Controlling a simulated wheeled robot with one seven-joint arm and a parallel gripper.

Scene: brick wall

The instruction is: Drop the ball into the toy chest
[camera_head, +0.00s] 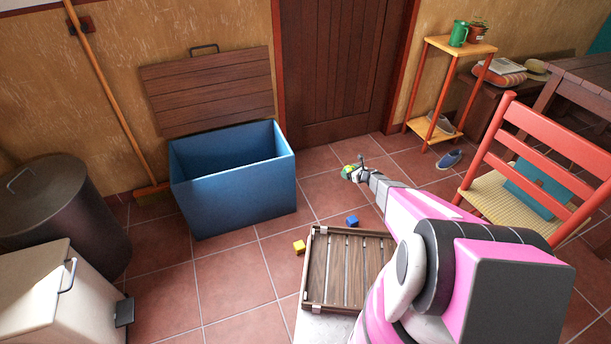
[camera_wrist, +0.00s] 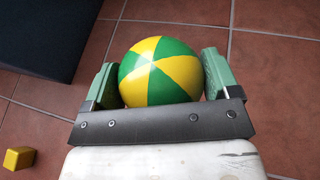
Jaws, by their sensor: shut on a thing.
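A green and yellow ball (camera_wrist: 160,72) sits between the two green fingers of my gripper (camera_wrist: 160,80), which is shut on it. In the head view the ball (camera_head: 348,171) is small and partly hidden at the end of my gripper (camera_head: 354,170), above the tiled floor and right of the chest. The blue toy chest (camera_head: 238,190) stands against the wall at left centre with its brown plank lid (camera_head: 208,88) raised. Its inside looks empty as far as it shows. A dark blue corner, likely the chest (camera_wrist: 45,35), shows at top left in the wrist view.
A slatted wooden crate (camera_head: 318,270) lies on the floor near my arm, with a yellow block (camera_head: 299,247) and a blue block (camera_head: 352,220) beside it. A broom (camera_head: 115,95) and bins (camera_head: 60,215) stand left; a red chair (camera_head: 535,150) and small shelf (camera_head: 450,90) stand right.

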